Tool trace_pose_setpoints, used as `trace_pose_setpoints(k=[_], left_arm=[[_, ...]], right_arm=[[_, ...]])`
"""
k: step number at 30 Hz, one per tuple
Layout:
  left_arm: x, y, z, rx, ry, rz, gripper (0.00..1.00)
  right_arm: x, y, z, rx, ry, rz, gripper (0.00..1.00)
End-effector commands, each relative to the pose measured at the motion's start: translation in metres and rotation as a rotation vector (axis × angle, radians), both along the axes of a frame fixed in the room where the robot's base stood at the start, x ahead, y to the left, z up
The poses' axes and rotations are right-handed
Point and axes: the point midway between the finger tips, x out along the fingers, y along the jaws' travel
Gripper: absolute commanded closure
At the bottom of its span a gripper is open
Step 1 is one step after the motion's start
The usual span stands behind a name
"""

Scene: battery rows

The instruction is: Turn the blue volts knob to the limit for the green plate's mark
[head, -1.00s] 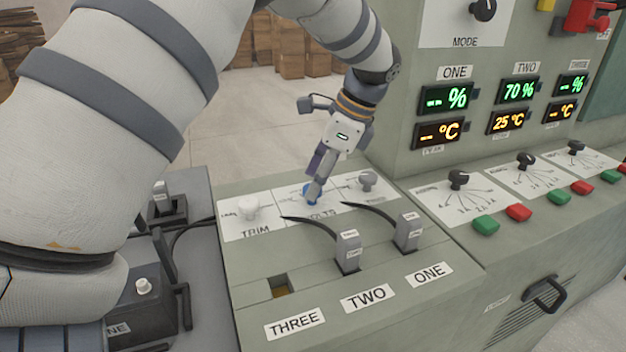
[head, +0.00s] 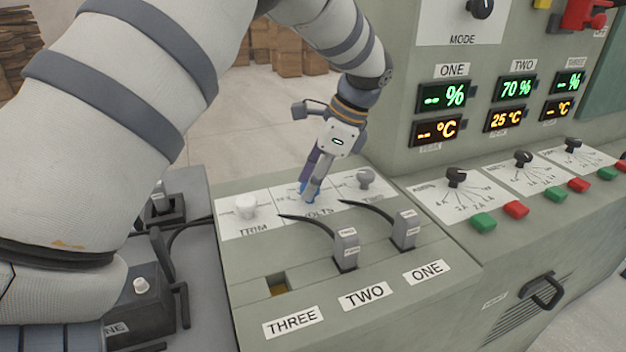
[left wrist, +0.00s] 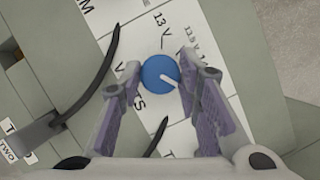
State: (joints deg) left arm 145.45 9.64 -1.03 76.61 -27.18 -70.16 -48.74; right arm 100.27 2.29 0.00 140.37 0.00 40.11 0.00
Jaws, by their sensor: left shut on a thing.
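In the head view the blue knob (head: 309,190) is mostly hidden by the fingers. My left gripper (head: 312,192) reaches down over it; in the left wrist view its two fingers (left wrist: 160,82) stand on either side, shut on the knob. My right gripper is out of view. I see no green plate.
A white trim knob (head: 245,207) is left of the volts knob and a grey knob (head: 365,179) right. Two grey plugs with black cables (head: 346,248) stand in front, by an empty slot (head: 277,286). Displays (head: 517,88) and green and red buttons are at right.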

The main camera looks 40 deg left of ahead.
Motion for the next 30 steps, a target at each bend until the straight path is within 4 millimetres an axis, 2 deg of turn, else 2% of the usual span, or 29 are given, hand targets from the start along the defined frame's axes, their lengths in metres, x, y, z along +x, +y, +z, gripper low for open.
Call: trace_pose_setpoints(k=[8, 30], left_arm=[[0.002, 0.001, -0.002, 0.0, 0.003, 0.2, 0.97], [0.003, 0.005, -0.001, 0.0, 0.001, 0.903, 0.97]], right_arm=[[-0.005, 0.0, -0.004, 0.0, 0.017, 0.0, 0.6], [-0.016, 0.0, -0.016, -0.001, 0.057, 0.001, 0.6]])
